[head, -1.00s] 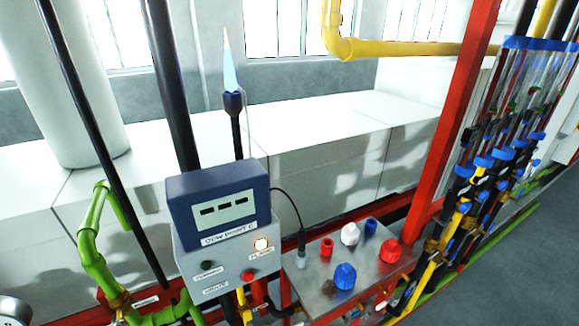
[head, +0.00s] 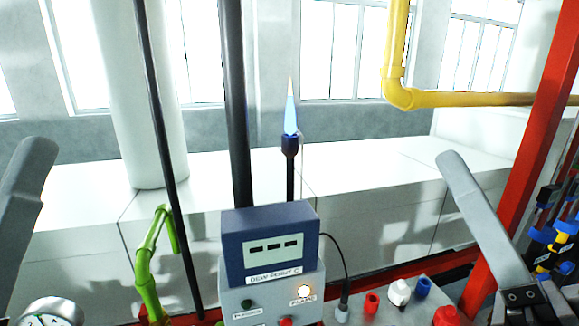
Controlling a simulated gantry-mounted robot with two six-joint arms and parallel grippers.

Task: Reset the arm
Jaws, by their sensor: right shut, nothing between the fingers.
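My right gripper (head: 452,165) shows at the right as a grey tapered shape pointing up and to the left. It is shut and empty, and nothing touches it. A matching grey shape of my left gripper (head: 36,150) stands at the left edge, partly cut off. Its jaws cannot be made out. Both are in front of the scene, to either side of a blue and grey dew point meter (head: 270,245).
A burner with a blue flame (head: 290,110) rises behind the meter. Bottom right, a metal panel carries red, white and blue caps (head: 400,292). A red post (head: 530,160), black poles (head: 236,100), green pipe (head: 148,265) and yellow pipe (head: 460,99) stand around. A gauge (head: 50,312) is lower left.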

